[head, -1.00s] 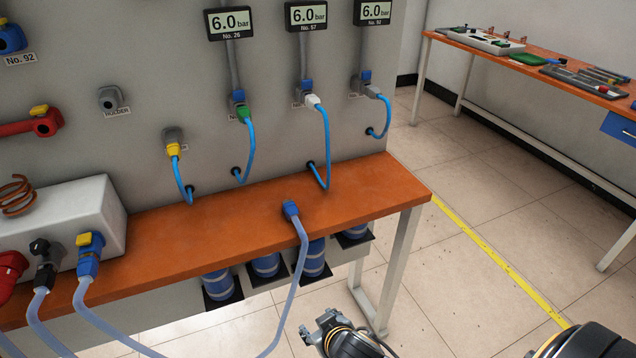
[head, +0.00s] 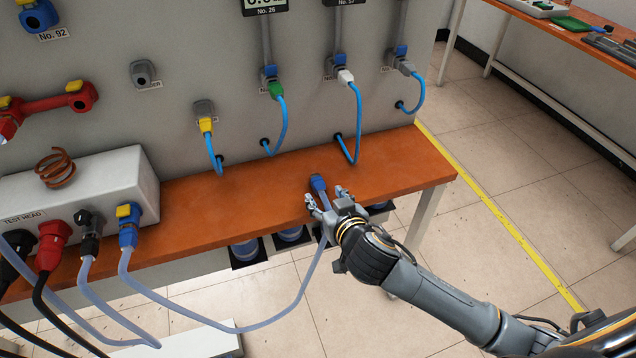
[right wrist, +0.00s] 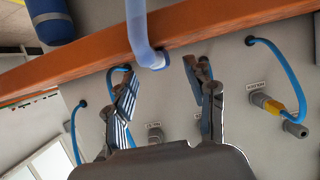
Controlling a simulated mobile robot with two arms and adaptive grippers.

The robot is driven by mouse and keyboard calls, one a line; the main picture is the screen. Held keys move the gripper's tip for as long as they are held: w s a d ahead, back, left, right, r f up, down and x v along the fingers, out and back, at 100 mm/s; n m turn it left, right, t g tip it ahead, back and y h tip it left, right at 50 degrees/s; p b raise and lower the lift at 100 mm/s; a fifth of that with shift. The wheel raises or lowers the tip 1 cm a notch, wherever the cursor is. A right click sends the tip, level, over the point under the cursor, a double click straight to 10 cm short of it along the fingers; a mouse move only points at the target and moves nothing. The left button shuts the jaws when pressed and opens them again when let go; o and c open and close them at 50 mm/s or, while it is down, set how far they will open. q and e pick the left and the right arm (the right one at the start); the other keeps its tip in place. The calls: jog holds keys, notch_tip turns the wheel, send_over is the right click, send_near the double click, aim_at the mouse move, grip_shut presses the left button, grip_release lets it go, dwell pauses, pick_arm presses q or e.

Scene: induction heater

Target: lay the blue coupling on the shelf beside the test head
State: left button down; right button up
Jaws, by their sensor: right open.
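A blue coupling (head: 318,183) lies on the orange shelf (head: 250,190), right of the test head (head: 110,185) and well apart from it. Its pale hose (head: 312,262) runs over the shelf's front edge and hangs down. My right gripper (head: 326,198) is open at the front edge, its fingers on either side of the hose just behind the coupling. In the right wrist view the hose (right wrist: 138,25) reaches between the open fingers (right wrist: 160,80); I cannot tell whether they touch it. Another blue coupling (head: 128,235) with a yellow tab is plugged into the test head. My left gripper is out of view.
Blue cables (head: 281,130) loop from wall sockets to holes just above the shelf. A copper coil (head: 55,168) sits on the test head. Blue cylinders (head: 244,250) stand under the shelf. The shelf is bare between the test head and the coupling.

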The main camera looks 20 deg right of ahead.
aim_at(322, 189)
jog(key=x, duration=0.4)
jog(key=shift+w+d+r, duration=0.1)
jog(key=shift+w+r, duration=0.05)
jog(key=shift+w, duration=0.05)
jog(key=shift+w+f, duration=0.25)
jog(key=shift+w, duration=0.25)
grip_shut()
